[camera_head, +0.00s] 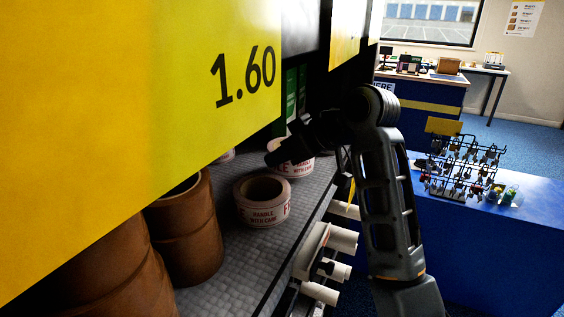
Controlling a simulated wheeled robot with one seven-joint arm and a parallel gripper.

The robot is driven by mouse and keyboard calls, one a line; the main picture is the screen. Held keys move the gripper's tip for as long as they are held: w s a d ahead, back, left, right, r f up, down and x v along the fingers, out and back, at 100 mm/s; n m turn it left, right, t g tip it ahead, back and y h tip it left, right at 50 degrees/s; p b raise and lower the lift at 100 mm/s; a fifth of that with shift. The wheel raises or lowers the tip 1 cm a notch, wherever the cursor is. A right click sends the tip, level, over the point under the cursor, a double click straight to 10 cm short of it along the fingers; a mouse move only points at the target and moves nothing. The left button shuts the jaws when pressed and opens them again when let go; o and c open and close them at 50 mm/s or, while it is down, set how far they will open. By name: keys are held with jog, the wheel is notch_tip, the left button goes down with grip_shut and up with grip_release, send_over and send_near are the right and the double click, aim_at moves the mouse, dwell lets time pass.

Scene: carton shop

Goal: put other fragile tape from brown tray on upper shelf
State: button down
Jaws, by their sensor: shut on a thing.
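My gripper (283,153) reaches in from the right over the grey shelf (238,262) and is shut on a white fragile tape roll with red print (296,168). That roll is at shelf height; I cannot tell whether it touches the shelf. A second fragile tape roll (262,215), printed "HANDLE WITH CARE", lies flat on the shelf, nearer to me and a little left. Part of another pale roll (226,157) shows farther back, mostly hidden by the yellow sign. No brown tray is recognisable in view.
Stacked brown tape rolls (188,235) stand at the shelf's left. A large yellow price sign (150,110) covers the upper left. White rolls (342,240) stick out below the shelf's right edge. A blue counter (490,240) with a small rack (460,165) stands at right.

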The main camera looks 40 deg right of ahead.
notch_tip(320, 180, down, 2)
jog(key=shift+f, duration=0.15)
jog(key=c, duration=1.1)
grip_release()
jog(key=shift+s, duration=0.1)
jog(key=b+v, duration=0.1)
jog(key=v, duration=1.1)
